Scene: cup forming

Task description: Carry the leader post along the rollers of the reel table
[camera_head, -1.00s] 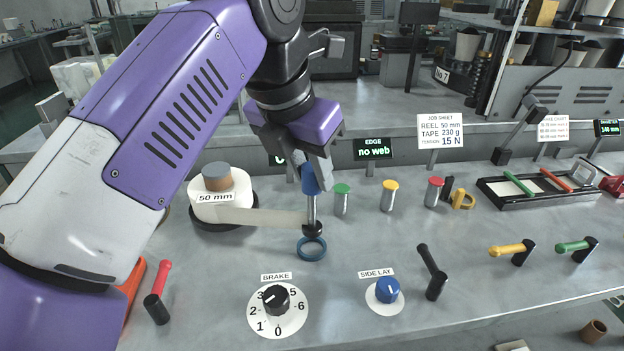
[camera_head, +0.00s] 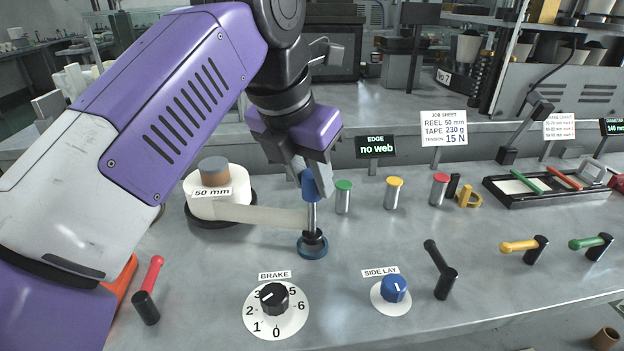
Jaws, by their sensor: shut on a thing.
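The leader post has a blue cap (camera_head: 310,186), a thin metal stem and a black foot (camera_head: 314,238). My gripper (camera_head: 309,174) is shut on the blue cap and holds the post near upright. A pale tape (camera_head: 262,216) runs from the reel labelled 50 mm (camera_head: 207,205) to the post. The foot overlaps a blue ring (camera_head: 312,252) on the table; whether it rests there I cannot tell. The rollers to the right have a green top (camera_head: 343,198), a yellow top (camera_head: 394,193) and a red top (camera_head: 439,190).
The grey table (camera_head: 215,265) carries a brake dial (camera_head: 274,297), a side lay knob (camera_head: 393,288) and a black lever (camera_head: 440,270) in front. A yellow handle (camera_head: 520,246) and a tray (camera_head: 515,199) are at the right. The edge display (camera_head: 375,146) reads "no web".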

